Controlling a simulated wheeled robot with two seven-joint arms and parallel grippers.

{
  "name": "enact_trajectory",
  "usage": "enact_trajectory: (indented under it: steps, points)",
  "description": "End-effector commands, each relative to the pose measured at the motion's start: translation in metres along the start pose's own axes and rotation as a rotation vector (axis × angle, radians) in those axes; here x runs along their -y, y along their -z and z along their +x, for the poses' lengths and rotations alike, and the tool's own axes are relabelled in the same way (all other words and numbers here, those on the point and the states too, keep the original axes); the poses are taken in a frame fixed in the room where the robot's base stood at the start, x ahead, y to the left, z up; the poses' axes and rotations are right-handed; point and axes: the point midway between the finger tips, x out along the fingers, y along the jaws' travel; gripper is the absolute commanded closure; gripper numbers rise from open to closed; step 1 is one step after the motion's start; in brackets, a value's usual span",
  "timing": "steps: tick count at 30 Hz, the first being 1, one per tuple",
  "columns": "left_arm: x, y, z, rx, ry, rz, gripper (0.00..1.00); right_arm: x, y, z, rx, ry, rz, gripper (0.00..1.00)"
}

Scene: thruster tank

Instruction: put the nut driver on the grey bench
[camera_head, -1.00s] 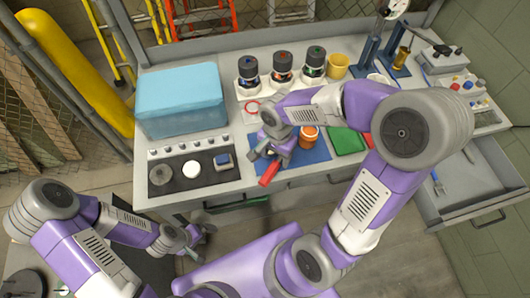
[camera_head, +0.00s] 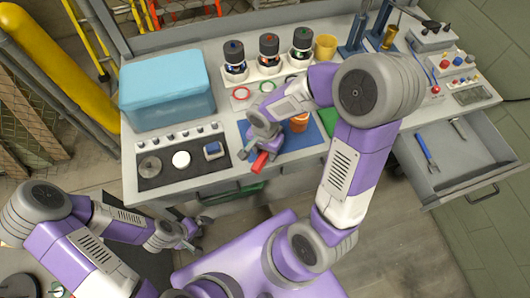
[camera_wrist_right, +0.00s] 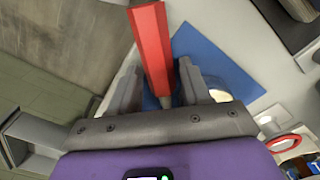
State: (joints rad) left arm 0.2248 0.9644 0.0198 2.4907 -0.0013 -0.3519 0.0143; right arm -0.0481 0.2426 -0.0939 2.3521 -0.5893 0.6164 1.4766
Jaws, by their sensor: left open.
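The nut driver with a red handle (camera_head: 259,162) is at my right gripper (camera_head: 264,150), over the front edge of the grey bench (camera_head: 128,152). In the right wrist view the red handle (camera_wrist_right: 150,45) runs between the two fingers of that gripper (camera_wrist_right: 162,80), which are closed around it. A short grey piece of shaft shows at the handle's lower end; the rest is hidden. My left gripper (camera_head: 190,236) is open and empty, low in front of the bench.
A blue mat (camera_head: 300,138) with an orange container (camera_head: 299,122) lies under and behind my right gripper. A blue cooler (camera_head: 167,92) and a black mat with round parts (camera_head: 155,178) are on the left. An open drawer (camera_head: 470,160) juts out at the right.

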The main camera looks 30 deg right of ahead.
Motion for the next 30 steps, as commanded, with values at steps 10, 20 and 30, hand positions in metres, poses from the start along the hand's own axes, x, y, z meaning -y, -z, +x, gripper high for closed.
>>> enact_trajectory:
  steps: [10, 20, 30]
  points:
    - [0.0, 0.0, 0.0, 0.0, 0.0, 0.0, 0.0, 0.0, 0.0, 0.0, 0.0, 0.001, 0.0, 1.0]
    - [-0.002, 0.0, -0.005, 0.0, 0.0, 0.0, 0.0, 0.001, 0.001, -0.016, -0.003, 0.003, 0.0, 1.0]
    - [-0.009, -0.001, -0.023, 0.0, 0.0, 0.0, 0.0, 0.001, 0.0, -0.083, -0.002, 0.006, 0.001, 1.0]
